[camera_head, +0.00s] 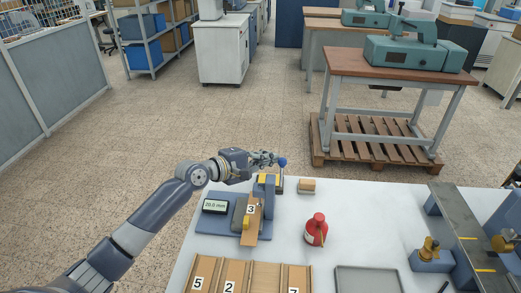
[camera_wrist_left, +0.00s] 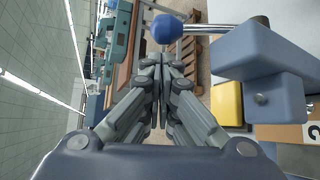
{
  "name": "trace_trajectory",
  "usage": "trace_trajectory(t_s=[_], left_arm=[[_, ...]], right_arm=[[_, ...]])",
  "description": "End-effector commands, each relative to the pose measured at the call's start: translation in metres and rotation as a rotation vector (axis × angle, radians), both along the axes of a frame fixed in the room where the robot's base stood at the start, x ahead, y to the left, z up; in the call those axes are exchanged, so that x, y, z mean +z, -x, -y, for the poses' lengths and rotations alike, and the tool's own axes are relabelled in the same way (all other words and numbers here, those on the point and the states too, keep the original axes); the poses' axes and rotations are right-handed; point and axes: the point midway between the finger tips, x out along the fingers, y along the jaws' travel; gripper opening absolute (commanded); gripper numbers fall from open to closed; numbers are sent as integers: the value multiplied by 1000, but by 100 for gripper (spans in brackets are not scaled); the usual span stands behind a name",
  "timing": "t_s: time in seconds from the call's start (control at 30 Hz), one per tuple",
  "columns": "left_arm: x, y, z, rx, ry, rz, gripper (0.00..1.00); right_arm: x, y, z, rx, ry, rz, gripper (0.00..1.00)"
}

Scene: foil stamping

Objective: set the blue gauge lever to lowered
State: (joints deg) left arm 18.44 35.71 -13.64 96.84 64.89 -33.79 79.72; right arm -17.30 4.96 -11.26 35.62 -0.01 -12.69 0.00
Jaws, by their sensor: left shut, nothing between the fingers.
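In the left wrist view the blue ball (camera_wrist_left: 167,29) sits on a metal rod (camera_wrist_left: 205,30) running right to the blue gauge frame (camera_wrist_left: 270,65). My left gripper (camera_head: 268,159) is shut and empty beside the ball. In the left wrist view its fingertips (camera_wrist_left: 166,70) are just below the ball; I cannot tell if they touch it. My right gripper is not in view.
A wooden piece marked 3 (camera_head: 251,210) stands at the gauge. A red bottle (camera_head: 316,230), a small wooden block (camera_head: 307,186), a grey tray (camera_head: 368,269) and numbered wooden boards (camera_head: 230,284) are on the table. A blue and yellow fixture (camera_head: 432,262) stands at the right.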

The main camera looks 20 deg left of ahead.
Motion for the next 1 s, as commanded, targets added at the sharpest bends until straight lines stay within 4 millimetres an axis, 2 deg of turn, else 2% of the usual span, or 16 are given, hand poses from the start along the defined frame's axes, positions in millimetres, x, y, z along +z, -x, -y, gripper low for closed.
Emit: trace_trajectory(t_s=[0.17, 0.37, 0.6, 1.0], left_arm=[[3, 5, 5, 1, 1, 0, 0], [2, 6, 5, 1, 1, 0, 0], [2, 6, 5, 0, -1, 9, 0], [5, 11, 7, 0, -21, 76, 0]], right_arm=[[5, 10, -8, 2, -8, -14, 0], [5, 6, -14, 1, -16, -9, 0], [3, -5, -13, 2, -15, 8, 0], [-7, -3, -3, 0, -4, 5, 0]])
